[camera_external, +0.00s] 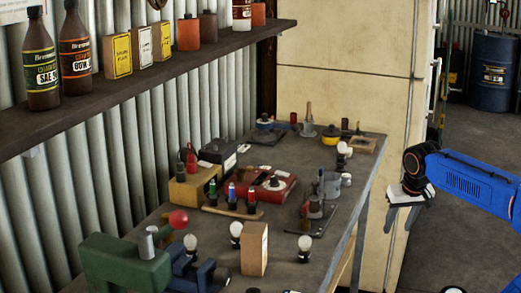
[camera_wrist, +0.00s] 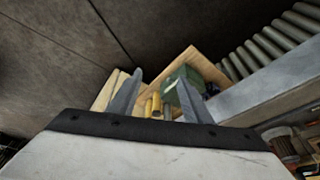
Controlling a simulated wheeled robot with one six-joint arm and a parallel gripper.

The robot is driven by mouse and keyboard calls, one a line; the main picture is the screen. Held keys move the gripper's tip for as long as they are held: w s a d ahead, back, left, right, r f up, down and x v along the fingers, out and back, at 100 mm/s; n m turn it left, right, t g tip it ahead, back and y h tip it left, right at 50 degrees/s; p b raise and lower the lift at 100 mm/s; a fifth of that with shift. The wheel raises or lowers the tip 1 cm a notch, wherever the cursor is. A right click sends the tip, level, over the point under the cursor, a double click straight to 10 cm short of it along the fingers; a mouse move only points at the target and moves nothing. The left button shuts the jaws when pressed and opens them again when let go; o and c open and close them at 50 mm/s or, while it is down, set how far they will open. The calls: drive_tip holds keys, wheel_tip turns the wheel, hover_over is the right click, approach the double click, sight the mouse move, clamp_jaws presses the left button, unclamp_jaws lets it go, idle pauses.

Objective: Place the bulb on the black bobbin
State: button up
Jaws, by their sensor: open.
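Several white light bulbs with dark bases stand on the grey workbench (camera_external: 345,215): one at the front left (camera_external: 190,241), one in the front middle (camera_external: 236,230), one at the front right (camera_external: 305,244) and one farther back (camera_external: 343,149). A dark round piece (camera_external: 331,136) near the far end may be the black bobbin; it is too small to tell. My gripper (camera_external: 402,222) is open and empty, beyond the bench's right edge and apart from everything on it. Its two fingers also show in the wrist view (camera_wrist: 160,95). No bulb or bobbin can be made out there.
A wooden block (camera_external: 254,249) and a green vise-like machine (camera_external: 120,265) stand at the bench front. A red box (camera_external: 267,188) and small tools crowd the middle. A shelf (camera_external: 150,75) with bottles overhangs the left. The wrist view shows a wooden frame (camera_wrist: 205,68) and yellow cylinders (camera_wrist: 153,106).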

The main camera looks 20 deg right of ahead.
drive_tip(key=s+f+n+t, duration=0.1)
drive_tip(key=s+f+n, duration=0.2)
drive_tip(key=s+f, duration=0.7)
wheel_tip(320, 180, down, 3)
drive_tip(key=shift+a+r+y, duration=0.15)
drive_tip(key=shift+a+y, duration=0.25)
drive_tip(key=shift+a, duration=0.05)
